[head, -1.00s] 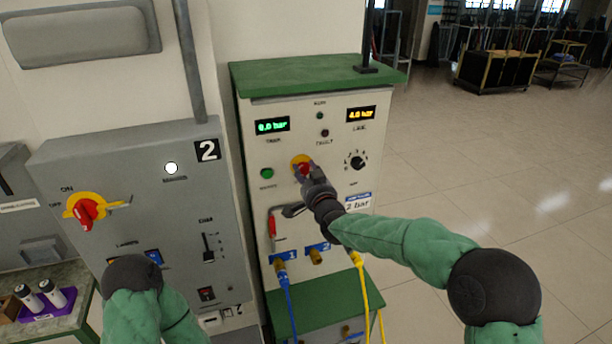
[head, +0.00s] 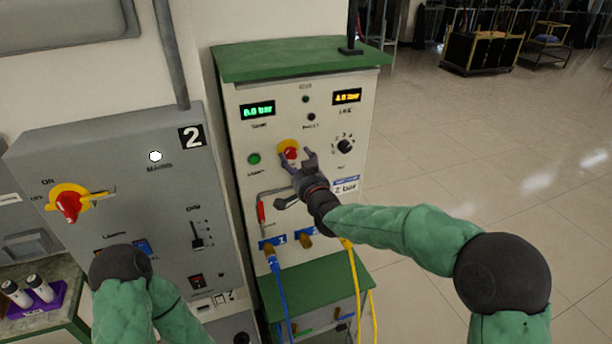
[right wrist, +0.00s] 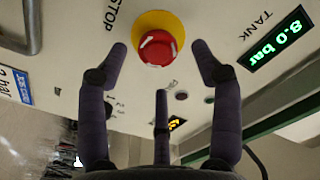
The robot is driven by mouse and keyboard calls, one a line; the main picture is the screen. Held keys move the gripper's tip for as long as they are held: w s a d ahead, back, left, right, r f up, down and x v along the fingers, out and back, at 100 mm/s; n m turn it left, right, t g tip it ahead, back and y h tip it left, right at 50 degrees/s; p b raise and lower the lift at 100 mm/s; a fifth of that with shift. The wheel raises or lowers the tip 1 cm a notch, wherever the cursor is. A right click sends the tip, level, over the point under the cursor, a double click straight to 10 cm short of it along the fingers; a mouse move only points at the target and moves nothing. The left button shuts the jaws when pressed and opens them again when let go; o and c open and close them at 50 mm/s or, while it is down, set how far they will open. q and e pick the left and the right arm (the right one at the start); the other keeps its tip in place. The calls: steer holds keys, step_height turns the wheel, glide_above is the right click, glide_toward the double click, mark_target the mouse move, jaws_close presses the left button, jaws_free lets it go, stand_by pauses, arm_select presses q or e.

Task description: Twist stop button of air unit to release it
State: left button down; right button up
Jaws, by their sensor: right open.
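The stop button (head: 291,153) is a red mushroom knob on a yellow round base, on the front of the pale air unit (head: 240,180) with a green top. My right gripper (head: 296,158) is open in front of the button, its fingers apart. In the right wrist view the red button (right wrist: 157,48) lies beyond and between the spread fingertips (right wrist: 159,58). The fingers appear clear of it, with a gap on each side. White marks show on the button's face. The tank display (right wrist: 277,37) reads 8.0 bar. My left gripper is out of view; only part of that arm shows.
A metal handle with a red grip (head: 261,212) and a selector knob (head: 345,146) flank the button area. Blue (head: 279,290) and yellow (head: 354,280) hoses hang below. A grey cabinet (head: 100,160) with a red-yellow switch stands left. The floor at right is open.

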steer(key=v, duration=0.8)
steer(key=shift+s, duration=0.3)
steer(key=shift+d+r, duration=0.2)
